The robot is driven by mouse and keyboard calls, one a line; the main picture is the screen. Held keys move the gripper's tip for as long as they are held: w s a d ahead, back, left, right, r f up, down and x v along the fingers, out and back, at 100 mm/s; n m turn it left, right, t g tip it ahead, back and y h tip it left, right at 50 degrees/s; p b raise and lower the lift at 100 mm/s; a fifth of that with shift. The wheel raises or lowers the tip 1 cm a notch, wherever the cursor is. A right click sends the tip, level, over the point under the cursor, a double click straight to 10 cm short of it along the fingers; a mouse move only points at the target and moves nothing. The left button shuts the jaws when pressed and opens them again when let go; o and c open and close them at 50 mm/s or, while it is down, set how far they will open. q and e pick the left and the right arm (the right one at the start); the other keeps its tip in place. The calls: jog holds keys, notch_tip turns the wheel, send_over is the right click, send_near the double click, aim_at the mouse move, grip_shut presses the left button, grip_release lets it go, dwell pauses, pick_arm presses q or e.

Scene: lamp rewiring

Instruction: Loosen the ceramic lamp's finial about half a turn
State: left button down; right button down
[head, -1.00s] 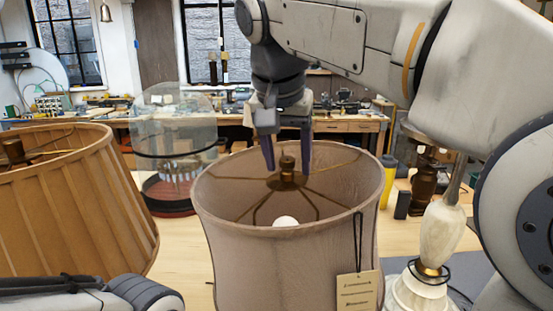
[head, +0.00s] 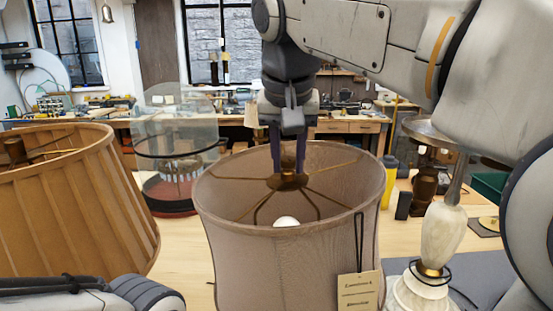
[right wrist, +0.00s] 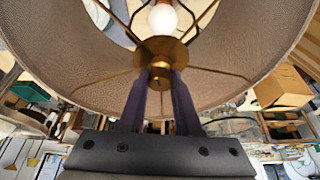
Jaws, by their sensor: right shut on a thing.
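The middle lamp's grey-beige shade (head: 255,240) stands in front of me, its open top showing brass spokes that meet at a round hub (head: 287,182) above a white bulb (head: 286,221). My right gripper (head: 288,168) points straight down at the hub. Its dark fingers are shut on the small brass finial (right wrist: 160,72), which they mostly hide in the head view. The right wrist view shows the fingertips (right wrist: 161,78) on either side of it. A tag hangs on the shade, its print too small to read. The lamp's body is hidden. My left gripper is not in view.
A pleated tan shade (head: 75,200) stands close at the left, above my left arm. A marble-like lamp base (head: 442,235) is at the right, near my right arm. A glass dome (head: 175,130) and a yellow bottle (head: 388,180) stand behind.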

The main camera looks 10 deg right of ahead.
jog(key=n+y, duration=0.1)
jog(key=n, duration=0.3)
jog(key=shift+r+y, duration=0.1)
jog(key=shift+y, duration=0.3)
jog(key=n+y+p, duration=0.1)
jog(key=n, duration=0.3)
jog(key=n+g+y+p, duration=0.1)
jog(key=n+y, duration=0.1)
jog(key=n, duration=0.2)
jog(key=shift+n, duration=0.3)
jog(key=n+g+p, duration=0.1)
jog(key=n, duration=0.2)
jog(key=shift+n+y, duration=0.4)
jog(key=n+g+p, duration=0.1)
jog(key=n+g, duration=0.1)
jog(key=n, duration=0.2)
jog(key=shift+p, duration=0.4)
jog(key=n+g+p, duration=0.1)
jog(key=n, duration=0.3)
jog(key=shift+g, duration=0.3)
jog(key=n+g+p, duration=0.1)
jog(key=n, duration=0.1)
jog(key=n+h+p, duration=0.1)
jog(key=n+p, duration=0.1)
jog(key=n, duration=0.1)
jog(key=shift+g, duration=0.4)
jog(key=shift+n+g+h+p, duration=0.35)
jog(key=shift+n+p, duration=0.25)
jog(key=shift+n, duration=1.1)
